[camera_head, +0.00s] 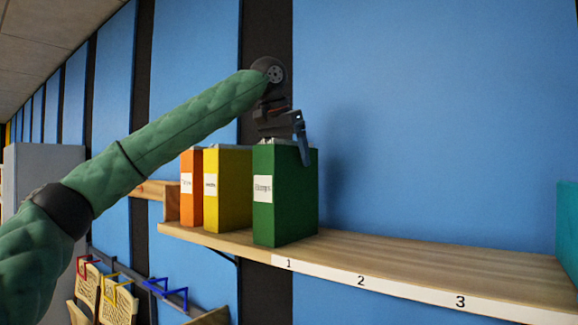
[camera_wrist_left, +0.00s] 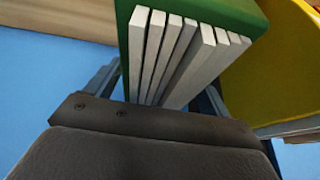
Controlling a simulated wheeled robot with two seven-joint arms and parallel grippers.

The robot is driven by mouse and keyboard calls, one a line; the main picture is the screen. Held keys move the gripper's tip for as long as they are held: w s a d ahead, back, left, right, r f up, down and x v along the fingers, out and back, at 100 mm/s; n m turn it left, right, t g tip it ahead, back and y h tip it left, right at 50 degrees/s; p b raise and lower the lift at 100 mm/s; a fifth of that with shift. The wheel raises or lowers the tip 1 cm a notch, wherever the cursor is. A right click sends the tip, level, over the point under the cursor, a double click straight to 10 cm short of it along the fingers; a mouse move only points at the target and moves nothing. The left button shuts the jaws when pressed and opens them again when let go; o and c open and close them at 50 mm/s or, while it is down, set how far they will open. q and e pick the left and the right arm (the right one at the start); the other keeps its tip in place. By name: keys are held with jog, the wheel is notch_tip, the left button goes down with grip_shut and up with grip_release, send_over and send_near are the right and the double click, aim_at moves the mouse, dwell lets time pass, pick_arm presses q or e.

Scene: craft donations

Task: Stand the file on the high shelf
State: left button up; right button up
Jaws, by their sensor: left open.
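A green file (camera_head: 285,195) with a white label stands upright on the wooden shelf (camera_head: 400,259), beside the number 1 on its front edge. My left gripper (camera_head: 291,140) is at the top of the green file, jaws open, with one finger reaching down its right side. In the left wrist view, the file's green cover (camera_wrist_left: 238,12) and grey-white pages lie between the open fingers (camera_wrist_left: 160,95). Whether the fingers touch it I cannot tell. My right gripper is in neither view.
A yellow file (camera_head: 228,190) and an orange file (camera_head: 190,190) stand close on the left of the green one. The shelf is bare along numbers 2 and 3. A teal object (camera_head: 567,230) is at the right edge. Coloured hooks (camera_head: 168,290) hang below left.

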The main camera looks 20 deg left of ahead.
pick_arm(q)
jog(key=b+v, duration=0.2)
jog(key=v, duration=0.6)
jog(key=shift+d+b, duration=0.15)
jog(key=shift+b, duration=0.25)
jog(key=shift+v, duration=1.15)
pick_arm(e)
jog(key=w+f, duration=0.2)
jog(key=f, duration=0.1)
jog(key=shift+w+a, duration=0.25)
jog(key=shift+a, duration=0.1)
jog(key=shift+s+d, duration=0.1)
